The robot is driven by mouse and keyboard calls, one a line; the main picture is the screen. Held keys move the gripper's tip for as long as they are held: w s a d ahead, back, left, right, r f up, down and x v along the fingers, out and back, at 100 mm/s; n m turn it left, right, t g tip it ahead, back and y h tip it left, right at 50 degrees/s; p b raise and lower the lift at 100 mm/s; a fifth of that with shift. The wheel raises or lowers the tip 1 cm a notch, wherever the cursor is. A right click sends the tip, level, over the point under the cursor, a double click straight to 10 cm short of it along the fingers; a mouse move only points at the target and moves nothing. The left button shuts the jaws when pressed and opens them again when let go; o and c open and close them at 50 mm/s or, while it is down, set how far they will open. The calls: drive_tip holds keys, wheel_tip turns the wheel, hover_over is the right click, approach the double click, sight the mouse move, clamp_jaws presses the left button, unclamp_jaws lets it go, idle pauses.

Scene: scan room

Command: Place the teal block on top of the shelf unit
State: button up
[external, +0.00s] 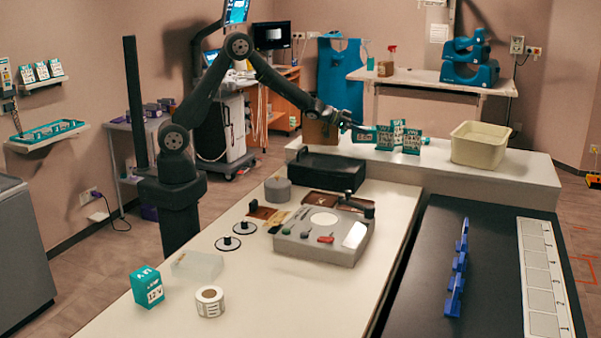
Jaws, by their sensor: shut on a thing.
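My gripper (359,129) is at the end of the outstretched arm, above the raised white bench at the back. It is shut on a teal block (368,134), which is small and partly covered in this view. Several teal boxes with white labels (412,142) stand close to the right of it. I cannot tell whether the held block touches them or the bench. Another teal labelled box (147,287) stands on the near left of the front table. I cannot tell for certain which piece of furniture is the shelf unit.
A cream bin (479,146) stands right of the teal boxes. A black open tray (325,170) and a grey control box (323,233) lie in front of the arm. A brown box (319,133) stands behind the forearm.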

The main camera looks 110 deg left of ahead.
sight(360, 137)
drive_tip(key=shift+a+f, duration=0.1)
drive_tip(key=shift+f, duration=1.85)
drive_tip(key=shift+f, duration=0.1)
drive_tip(key=o, duration=1.1)
drive_tip(key=shift+f, duration=0.1)
drive_tip(key=shift+r, duration=0.2)
drive_tip(key=v, duration=1.2)
drive_tip(key=shift+f, duration=0.1)
